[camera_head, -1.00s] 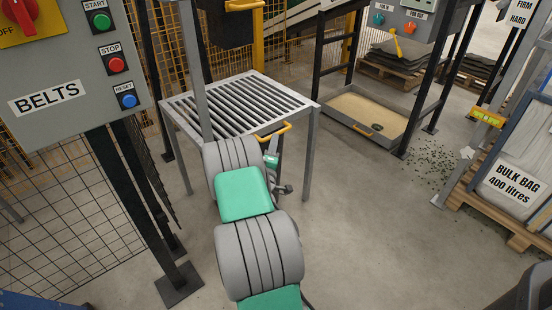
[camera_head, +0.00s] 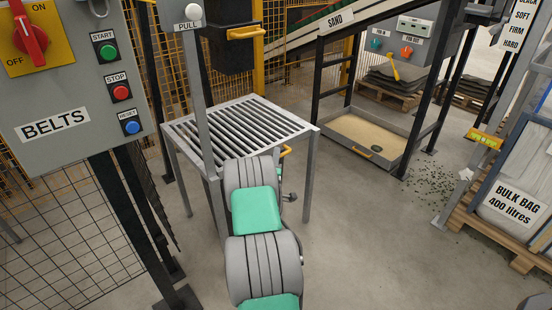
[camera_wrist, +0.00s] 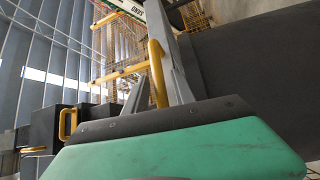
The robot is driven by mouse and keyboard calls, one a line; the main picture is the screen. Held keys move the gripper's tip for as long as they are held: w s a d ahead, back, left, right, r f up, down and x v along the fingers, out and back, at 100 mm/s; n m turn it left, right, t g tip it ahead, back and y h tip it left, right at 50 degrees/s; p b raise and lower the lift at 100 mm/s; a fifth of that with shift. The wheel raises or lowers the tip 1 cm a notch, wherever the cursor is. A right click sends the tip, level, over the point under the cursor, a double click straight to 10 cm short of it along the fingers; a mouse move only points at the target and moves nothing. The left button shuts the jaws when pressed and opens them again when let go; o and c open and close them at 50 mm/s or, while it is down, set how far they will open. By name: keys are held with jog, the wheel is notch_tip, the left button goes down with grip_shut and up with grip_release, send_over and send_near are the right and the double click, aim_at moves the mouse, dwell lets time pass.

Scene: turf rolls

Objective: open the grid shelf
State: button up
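The grid shelf (camera_head: 235,127) is a grey metal frame on legs with a flat top of parallel bars, left of centre in the head view. Its yellow handle (camera_head: 286,151) is at the front edge, partly hidden behind my arm. My gripper (camera_head: 281,180) is just below or beside this handle, and my arm hides most of it. In the wrist view an upright yellow bar (camera_wrist: 157,73), probably this handle, shows close beside grey metal parts. I cannot tell whether the fingers are around it, or whether they are open or shut.
A control panel (camera_head: 75,80) marked BELTS stands at left. A grey post with a PULL knob (camera_head: 193,12) rises at the shelf's near left side. A sand tray (camera_head: 390,152) lies on the floor behind right. A bulk bag (camera_head: 512,205) on a pallet stands at right.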

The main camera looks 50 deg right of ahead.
grip_shut()
dwell(1.2)
